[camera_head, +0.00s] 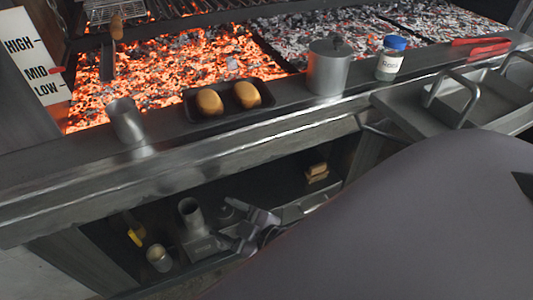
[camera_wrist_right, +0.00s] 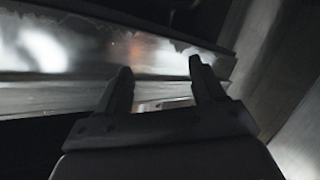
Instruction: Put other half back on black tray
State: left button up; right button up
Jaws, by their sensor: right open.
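The black tray (camera_head: 229,112) lies on the metal ledge in front of the embers. Two golden-brown bun halves (camera_head: 209,102) sit side by side in it. My right gripper (camera_head: 259,216) is low in front of the grill, by the open shelf under the ledge and below the tray. In the right wrist view its two fingers (camera_wrist_right: 162,80) stand apart with nothing held between them. A metal edge shows beyond them. The tray and buns do not show there. My left gripper is not in view.
A metal cup (camera_head: 125,120) stands left of the tray; a lidded pot (camera_head: 328,67) and a blue-capped jar (camera_head: 391,58) stand right. Glowing embers (camera_head: 165,65) lie behind. A small brown stack (camera_head: 317,172) is on the lower shelf. My grey arm covers the lower right.

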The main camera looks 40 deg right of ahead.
jog(key=s+d+f+m+g+h, duration=0.2)
jog(key=s+d+f+m+g, duration=0.1)
jog(key=s+f+m, duration=0.3)
notch_tip(320, 180, down, 2)
jog(key=s+g, duration=0.1)
jog(key=s, duration=0.1)
jog(key=shift+s+d+f+m, duration=0.2)
jog(key=shift+s+m, duration=0.1)
jog(key=shift+s, duration=0.1)
jog(key=shift+r, duration=0.1)
notch_tip(320, 180, up, 8)
jog(key=p, duration=0.8)
jog(key=shift+d+f+p, duration=0.25)
jog(key=shift+d+p, duration=0.1)
jog(key=shift+s, duration=0.1)
